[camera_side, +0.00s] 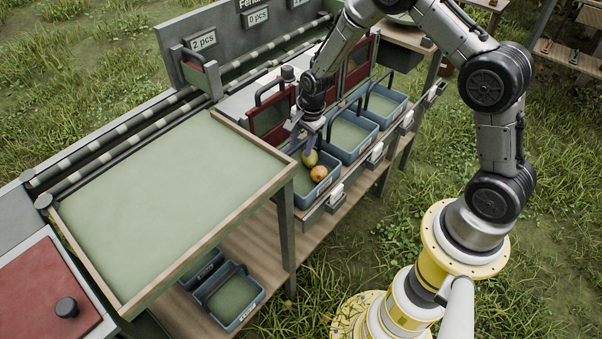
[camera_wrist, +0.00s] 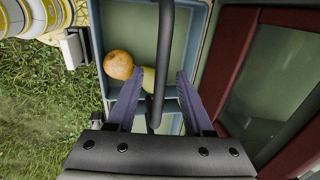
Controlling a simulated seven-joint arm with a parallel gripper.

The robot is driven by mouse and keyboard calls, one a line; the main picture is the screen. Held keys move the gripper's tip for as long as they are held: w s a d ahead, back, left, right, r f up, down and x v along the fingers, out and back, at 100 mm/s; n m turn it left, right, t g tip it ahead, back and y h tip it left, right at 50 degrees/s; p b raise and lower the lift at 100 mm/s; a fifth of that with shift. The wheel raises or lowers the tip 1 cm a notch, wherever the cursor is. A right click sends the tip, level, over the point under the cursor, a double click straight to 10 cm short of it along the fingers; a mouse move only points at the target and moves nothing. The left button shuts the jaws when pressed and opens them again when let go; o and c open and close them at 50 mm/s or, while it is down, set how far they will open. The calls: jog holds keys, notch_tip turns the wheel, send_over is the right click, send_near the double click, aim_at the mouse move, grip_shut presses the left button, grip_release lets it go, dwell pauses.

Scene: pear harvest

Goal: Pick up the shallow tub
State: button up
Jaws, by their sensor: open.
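A shallow blue tub (camera_side: 328,188) with a dark arched handle stands nearest the green-topped table in a row on the bench. In the wrist view its pale blue wall (camera_wrist: 197,35) and handle (camera_wrist: 165,45) show. An orange-brown pear (camera_side: 318,173) and a greenish pear (camera_side: 310,158) lie in it; the wrist view shows the orange-brown pear (camera_wrist: 118,64) beside the handle and the greenish one partly hidden. My gripper (camera_side: 305,142) is low over this tub. In the wrist view my gripper (camera_wrist: 161,73) is open, with one purple finger on each side of the handle.
Two more blue tubs, a middle one (camera_side: 372,137) and a far one (camera_side: 403,106), continue the row. Red-framed panels (camera_side: 270,116) stand close behind. The raised green table (camera_side: 170,200) lies left. Blue tubs (camera_side: 246,309) sit on the lower shelf.

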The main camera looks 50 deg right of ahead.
jog(key=shift+w+f, duration=0.1)
jog(key=shift+f, duration=0.1)
grip_shut()
jog(key=shift+r, duration=0.1)
dwell(1.2)
